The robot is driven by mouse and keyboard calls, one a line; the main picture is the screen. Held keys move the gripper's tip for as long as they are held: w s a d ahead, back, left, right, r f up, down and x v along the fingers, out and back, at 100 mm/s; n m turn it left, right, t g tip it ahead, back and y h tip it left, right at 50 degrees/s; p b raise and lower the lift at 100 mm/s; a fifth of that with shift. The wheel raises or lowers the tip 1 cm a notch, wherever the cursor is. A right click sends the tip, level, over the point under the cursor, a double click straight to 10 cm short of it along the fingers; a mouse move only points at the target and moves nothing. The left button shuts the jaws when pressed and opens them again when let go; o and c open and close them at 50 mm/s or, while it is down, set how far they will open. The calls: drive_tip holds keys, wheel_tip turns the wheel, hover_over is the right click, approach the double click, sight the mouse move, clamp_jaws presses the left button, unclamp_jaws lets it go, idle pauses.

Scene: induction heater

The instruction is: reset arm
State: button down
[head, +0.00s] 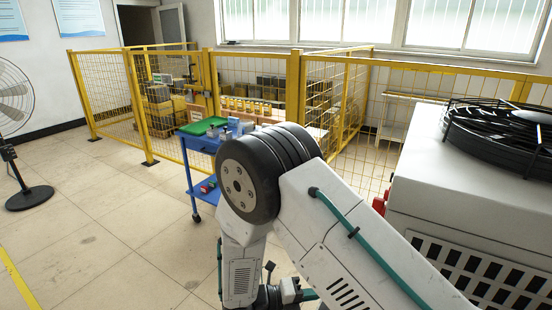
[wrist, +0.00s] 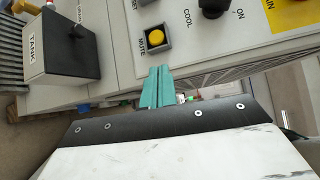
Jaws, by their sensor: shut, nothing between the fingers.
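My gripper (wrist: 157,88) shows in the wrist view as two teal fingers lying close together, shut and empty. Its tips point at the lower edge of a light control panel (wrist: 260,52). They sit just below a yellow push button (wrist: 156,37) in a grey square housing, marked MUTE. I cannot tell whether the tips touch the panel. In the head view my arm is bent in the middle and right of the picture, and the gripper fingers are hidden there.
The panel also has a black knob (wrist: 213,6) marked COOL and ON. A box with a black front (wrist: 68,45), labelled TANK, is at left. In the head view a white machine (head: 435,170) stands right, a blue cart (head: 203,143) behind my arm, and yellow fencing (head: 140,95) beyond.

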drive_tip(key=s+d+r+n+y, duration=0.5)
drive_tip(key=s+r+n, duration=0.2)
drive_tip(key=r+n, duration=0.3)
drive_tip(key=s+d+r+n+g+y, duration=0.1)
drive_tip(key=s+d+r+n+y, duration=0.4)
drive_tip(key=r+n, duration=0.6)
drive_tip(key=s+d+r+n+y, duration=0.5)
drive_tip(key=s+r+n, duration=0.4)
drive_tip(key=n, duration=0.5)
wheel_tip(320, 180, up, 2)
drive_tip(key=shift+y, duration=0.7)
drive_tip(key=shift+s+a, duration=0.1)
